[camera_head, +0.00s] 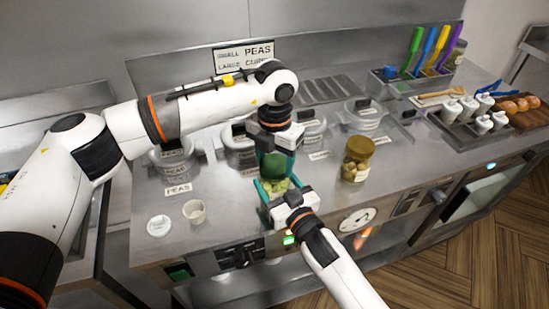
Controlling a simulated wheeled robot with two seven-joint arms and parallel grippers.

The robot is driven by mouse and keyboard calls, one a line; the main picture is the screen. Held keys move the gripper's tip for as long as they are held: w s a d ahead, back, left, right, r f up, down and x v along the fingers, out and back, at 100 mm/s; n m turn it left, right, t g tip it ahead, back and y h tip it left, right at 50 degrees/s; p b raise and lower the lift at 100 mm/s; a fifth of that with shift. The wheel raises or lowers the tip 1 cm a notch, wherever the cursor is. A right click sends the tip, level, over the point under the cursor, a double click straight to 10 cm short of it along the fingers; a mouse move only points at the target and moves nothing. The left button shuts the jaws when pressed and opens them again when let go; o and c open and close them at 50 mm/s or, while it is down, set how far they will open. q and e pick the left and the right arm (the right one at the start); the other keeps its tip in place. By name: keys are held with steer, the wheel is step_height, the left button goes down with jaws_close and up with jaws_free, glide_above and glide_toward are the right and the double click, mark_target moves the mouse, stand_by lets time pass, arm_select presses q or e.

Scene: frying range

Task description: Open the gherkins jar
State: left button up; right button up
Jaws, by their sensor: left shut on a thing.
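The gherkins jar (276,186) stands near the front edge of the steel counter, with pale green pieces showing low in it. A dark green lid (272,167) is above them. My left gripper (273,153) comes down from above and is shut on the lid. My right gripper (275,188) reaches in from the front, with its teal fingers on both sides of the jar's lower part, and looks shut on it. The grippers hide much of the jar. I cannot tell whether the lid still touches the jar's rim.
A second jar (356,159) with an olive-brown lid stands to the right. A small cup (194,211) and a white round lid (159,226) lie at the left front. Lidded pots line the back. Shakers (468,107) and coloured-handled tools (413,45) are at the right.

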arm_select(q)
steer(key=n, duration=1.9)
steer(key=shift+r, duration=0.1)
steer(key=shift+w, duration=0.1)
steer(key=shift+r, duration=0.15)
steer(key=shift+r, duration=0.95)
steer(key=shift+r, duration=0.1)
